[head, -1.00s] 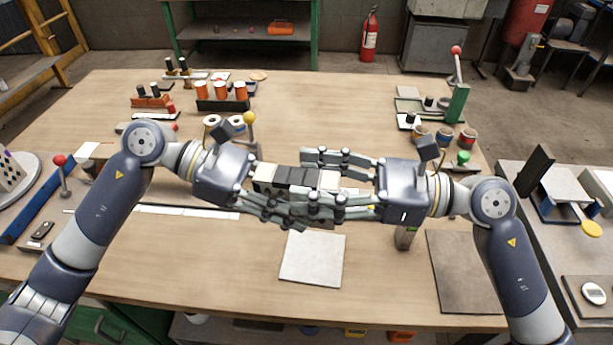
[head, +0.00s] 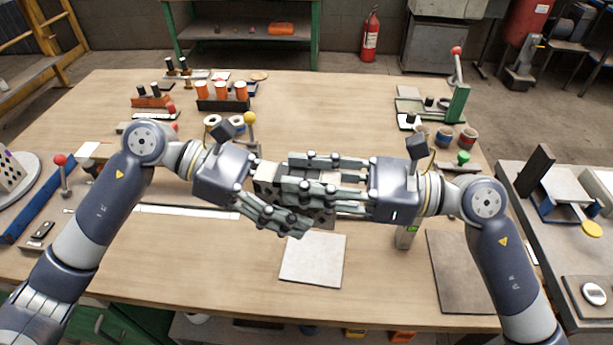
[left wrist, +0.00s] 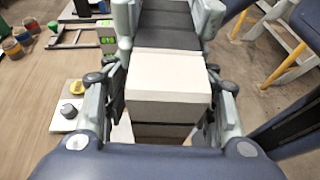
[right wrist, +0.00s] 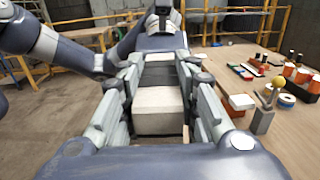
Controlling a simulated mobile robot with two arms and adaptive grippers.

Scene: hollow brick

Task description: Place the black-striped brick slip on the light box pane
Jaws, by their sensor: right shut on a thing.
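The black-striped brick slip (head: 266,173), pale with dark bands, is held level above the middle of the table between my two grippers. My right gripper (head: 305,178) is shut on it from the right, its fingers along both long sides and hiding most of it. My left gripper (head: 288,212) is open around the left end; its near finger angles away from the brick. The left wrist view shows a pale end (left wrist: 168,75) between the left fingers, and the right wrist view another pale end (right wrist: 158,108). A pale square pane (head: 313,258) lies below, bare; I cannot tell whether it is the light box pane.
A dark square plate (head: 463,270) lies at the front right. Several small cans stand right of centre. The table's front middle is clear around the pane.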

